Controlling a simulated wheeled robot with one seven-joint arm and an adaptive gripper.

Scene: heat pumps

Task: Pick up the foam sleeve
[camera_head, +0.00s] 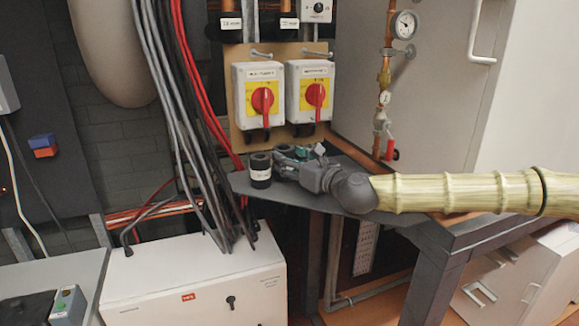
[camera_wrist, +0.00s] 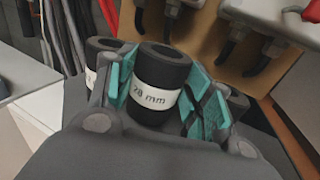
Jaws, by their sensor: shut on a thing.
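In the wrist view, a black foam sleeve (camera_wrist: 163,70) with a white "28 mm" label stands upright between the teal pads of my gripper (camera_wrist: 165,88). The pads press on it from both sides, so my gripper is shut on it. In the head view, my gripper (camera_head: 302,153) is low over the grey corner shelf (camera_head: 300,196), and the held sleeve is mostly hidden there.
Another black sleeve with a white label (camera_head: 260,170) stands on the shelf left of my gripper. In the wrist view, sleeves show at the left (camera_wrist: 98,50) and right (camera_wrist: 237,104). Two red-handled switches (camera_head: 264,98) hang close behind. Cables (camera_head: 180,110) run down the left.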

